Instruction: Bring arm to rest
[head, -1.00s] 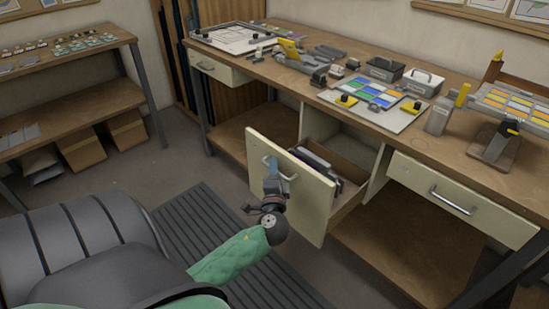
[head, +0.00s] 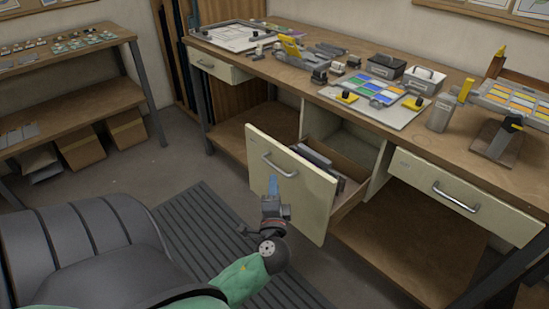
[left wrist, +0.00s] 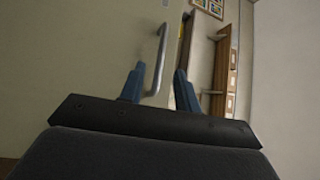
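My left gripper (head: 273,186) is in front of the pulled-out drawer (head: 292,195) of the workbench, a little below its metal handle (head: 279,167) in the head view. In the left wrist view the blue fingertips (left wrist: 159,88) are apart, with the handle (left wrist: 160,58) seen beyond and between them. The gripper holds nothing. It looks clear of the handle, though the exact gap is hard to judge. My right gripper is not in view.
The open drawer holds dark flat items (head: 318,160) and juts out from the workbench (head: 440,150). A closed drawer (head: 465,195) is to its right. A dark chair (head: 75,245) stands at lower left, and a ribbed floor mat (head: 200,225) lies between.

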